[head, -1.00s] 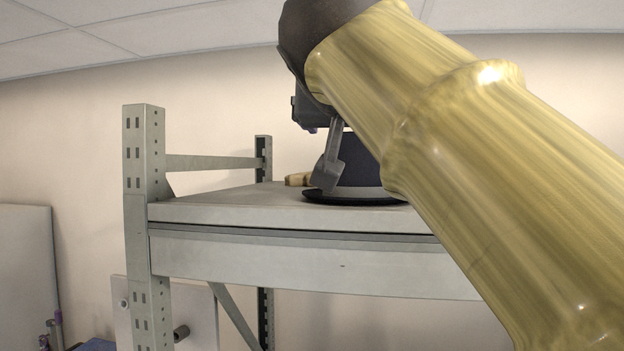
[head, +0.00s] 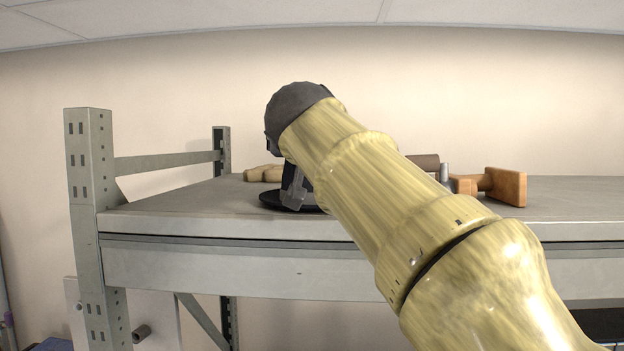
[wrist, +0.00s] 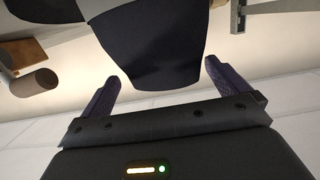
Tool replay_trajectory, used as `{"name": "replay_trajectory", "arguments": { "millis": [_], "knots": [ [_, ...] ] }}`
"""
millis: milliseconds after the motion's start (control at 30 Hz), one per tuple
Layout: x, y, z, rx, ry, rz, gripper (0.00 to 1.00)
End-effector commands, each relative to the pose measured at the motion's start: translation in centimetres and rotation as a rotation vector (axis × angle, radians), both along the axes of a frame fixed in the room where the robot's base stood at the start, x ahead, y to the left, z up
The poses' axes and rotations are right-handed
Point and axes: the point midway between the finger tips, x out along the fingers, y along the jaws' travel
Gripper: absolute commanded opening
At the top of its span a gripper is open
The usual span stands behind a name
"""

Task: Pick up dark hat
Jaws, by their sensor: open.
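The dark hat sits on the top shelf (head: 170,210) of the rack, with its flat black brim (head: 270,200) showing near the shelf's front edge in the head view. My arm and gripper hide most of its crown there. My gripper (head: 297,188) is at the hat, pointing down and away. In the wrist view the dark navy crown (wrist: 150,50) fills the top middle, with the two fingers of my gripper (wrist: 161,70) spread apart on either side of it. I see gaps beside the fingers; contact is not clear.
A tan object (head: 263,173) lies behind the hat on the left. A rack post (head: 90,190) stands at the left. The shelf's far right is clear.

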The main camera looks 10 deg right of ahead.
Motion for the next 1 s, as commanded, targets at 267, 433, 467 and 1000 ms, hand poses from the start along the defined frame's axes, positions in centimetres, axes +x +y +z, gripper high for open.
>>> {"name": "replay_trajectory", "arguments": {
  "millis": [267, 433, 467, 1000],
  "knots": [
    [0.9, -0.3, 0.0, 0.0, 0.003, -0.002, 1.0],
    [2.7, -0.5, -0.4, -0.001, 0.005, 0.004, 1.0],
    [3.0, -0.5, -0.5, -0.001, 0.004, 0.005, 1.0],
    [4.9, -1.4, -1.2, 0.0, 0.0, 0.001, 1.0]
  ]
}}
